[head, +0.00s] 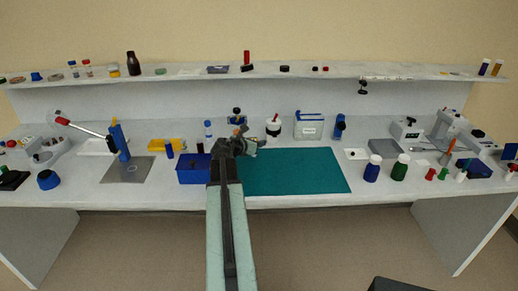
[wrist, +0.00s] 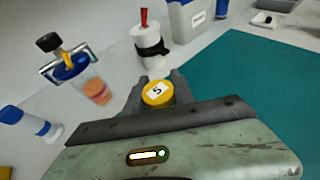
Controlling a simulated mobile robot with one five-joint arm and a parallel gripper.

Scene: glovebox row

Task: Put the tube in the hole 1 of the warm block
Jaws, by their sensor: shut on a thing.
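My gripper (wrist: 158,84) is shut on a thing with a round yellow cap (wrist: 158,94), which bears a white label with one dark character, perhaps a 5. Its body below the cap is hidden, so I cannot tell for sure that it is the tube. In the head view my gripper (head: 245,142) is above the bench by the back left corner of the teal mat (head: 292,171). I cannot pick out the warm block or its hole 1 with certainty. A grey-white device (head: 405,131) stands at the back right.
Near my gripper stand a blue-lidded jar (wrist: 95,88) with orange contents, a white bottle (wrist: 148,62) with a red tip and a labelled container (wrist: 188,22). A blue bin (head: 192,176) is left of my arm. The teal mat is mostly clear.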

